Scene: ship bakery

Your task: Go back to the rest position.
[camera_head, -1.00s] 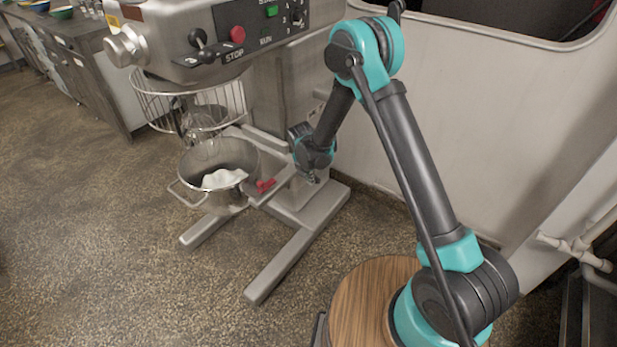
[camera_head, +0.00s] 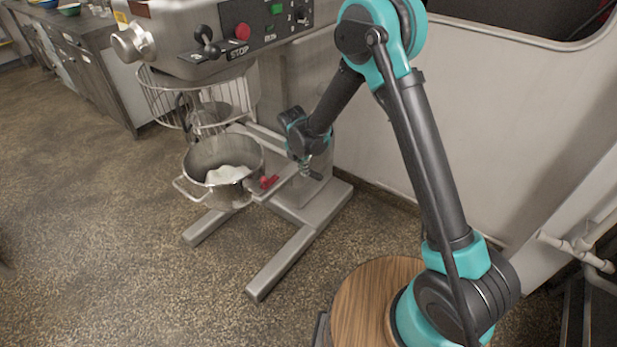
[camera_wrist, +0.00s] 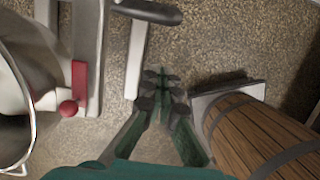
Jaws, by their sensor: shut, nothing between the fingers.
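My gripper (camera_head: 306,170) hangs at the end of my raised, bent arm, to the right of the mixer bowl and in front of the mixer's column. In the wrist view my gripper (camera_wrist: 164,78) points down over the speckled floor. Its fingers are together with nothing between them. The steel mixer bowl (camera_head: 200,160) holds something white and sits on the mixer's bowl support. Part of the bowl (camera_wrist: 30,55) shows at the left edge of the wrist view.
The mixer (camera_head: 180,30) has a wire guard (camera_head: 165,100) above the bowl. A red lever (camera_head: 266,182) is beside the bowl and close to my gripper. A counter with bowls (camera_head: 75,40) stands at the back left. A pale wall (camera_head: 520,110) is at right. The floor at left is clear.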

